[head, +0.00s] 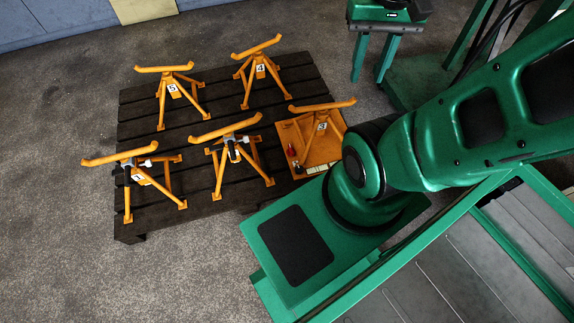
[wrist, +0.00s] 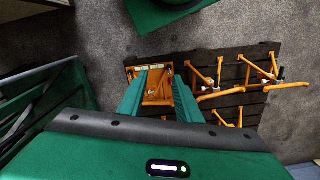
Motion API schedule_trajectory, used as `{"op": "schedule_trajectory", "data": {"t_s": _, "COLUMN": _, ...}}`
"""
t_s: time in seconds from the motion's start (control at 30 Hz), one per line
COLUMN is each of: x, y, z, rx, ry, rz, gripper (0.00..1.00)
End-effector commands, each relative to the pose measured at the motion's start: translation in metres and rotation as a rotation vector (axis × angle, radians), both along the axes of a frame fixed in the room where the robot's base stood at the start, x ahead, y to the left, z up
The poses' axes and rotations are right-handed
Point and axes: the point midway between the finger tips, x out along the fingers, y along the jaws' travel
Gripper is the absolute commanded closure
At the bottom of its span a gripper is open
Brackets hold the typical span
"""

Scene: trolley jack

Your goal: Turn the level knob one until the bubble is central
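Several orange stands with long top bars stand on a dark pallet. The front-left stand (head: 140,175), its label probably a 1, has a pale knob (head: 152,147) beside its post. The stand beside it (head: 230,155) has a similar dark and pale fitting. No bubble can be made out. In the wrist view the knobbed stands are at the right, one stand bar (wrist: 280,88) at the far right. My gripper (wrist: 160,72) is open and empty, its two green fingers apart above the orange tray (wrist: 160,97), left of those stands. In the head view it is hidden.
The dark pallet (head: 125,200) also bears stands marked 5 (head: 173,90) and 4 (head: 260,70) at the back. A stand marked 3 (head: 320,125) is on the orange tray at right, beside small red items. Concrete floor (head: 60,120) is clear at left.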

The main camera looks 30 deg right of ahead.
Motion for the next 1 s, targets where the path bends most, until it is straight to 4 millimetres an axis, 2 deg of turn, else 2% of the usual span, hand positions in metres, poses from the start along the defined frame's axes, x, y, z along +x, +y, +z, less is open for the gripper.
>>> {"op": "schedule_trajectory", "data": {"t_s": 0.23, "x": 0.000, "y": 0.000, "z": 0.000, "rx": 0.000, "ry": 0.000, "rz": -0.001, "gripper": 0.69}}
{"op": "schedule_trajectory", "data": {"t_s": 0.27, "x": 0.000, "y": 0.000, "z": 0.000, "rx": 0.000, "ry": 0.000, "rz": -0.001, "gripper": 0.66}}
{"op": "schedule_trajectory", "data": {"t_s": 0.33, "x": -0.006, "y": 0.000, "z": 0.002, "rx": 0.000, "ry": -0.006, "rz": -0.001, "gripper": 0.50}}
{"op": "schedule_trajectory", "data": {"t_s": 0.37, "x": -0.010, "y": 0.000, "z": 0.004, "rx": -0.002, "ry": -0.012, "rz": -0.002, "gripper": 0.48}}
{"op": "schedule_trajectory", "data": {"t_s": 0.47, "x": -0.003, "y": -0.005, "z": 0.003, "rx": -0.011, "ry": -0.007, "rz": -0.016, "gripper": 0.48}}
{"op": "schedule_trajectory", "data": {"t_s": 0.57, "x": 0.017, "y": -0.008, "z": -0.004, "rx": -0.031, "ry": 0.004, "rz": -0.039, "gripper": 0.48}}
{"op": "schedule_trajectory", "data": {"t_s": 0.77, "x": 0.070, "y": -0.031, "z": -0.030, "rx": -0.084, "ry": 0.020, "rz": -0.110, "gripper": 0.48}}
{"op": "schedule_trajectory", "data": {"t_s": 1.0, "x": 0.133, "y": -0.057, "z": -0.080, "rx": -0.134, "ry": 0.030, "rz": -0.190, "gripper": 0.48}}
